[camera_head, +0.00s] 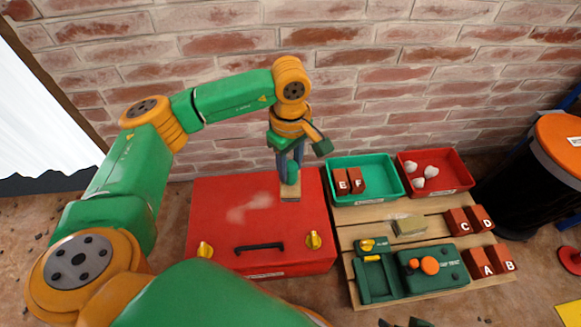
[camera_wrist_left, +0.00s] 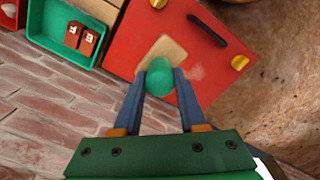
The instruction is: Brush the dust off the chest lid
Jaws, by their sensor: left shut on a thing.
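The red chest (camera_head: 215,245) lies on the floor by the brick wall, its lid closed, with a black handle (camera_head: 259,246) and two yellow latches on its near side. A pale dust patch (camera_head: 250,207) marks the lid left of the brush; some also shows in the left wrist view (camera_wrist_left: 197,73). My left gripper (camera_head: 290,172) points down over the lid's far right part, shut on the green grip of a brush (camera_head: 290,194) with a tan block. In the left wrist view the brush (camera_wrist_left: 160,70) sits between both fingers; the block appears at the lid, contact unclear.
Right of the chest, a wooden pallet (camera_head: 435,206) bears a green bin (camera_head: 362,199), a red bin (camera_head: 457,190), lettered red blocks and a green device (camera_head: 430,267). A black barrel with an orange lid (camera_head: 563,137) stands far right. The wall is close behind.

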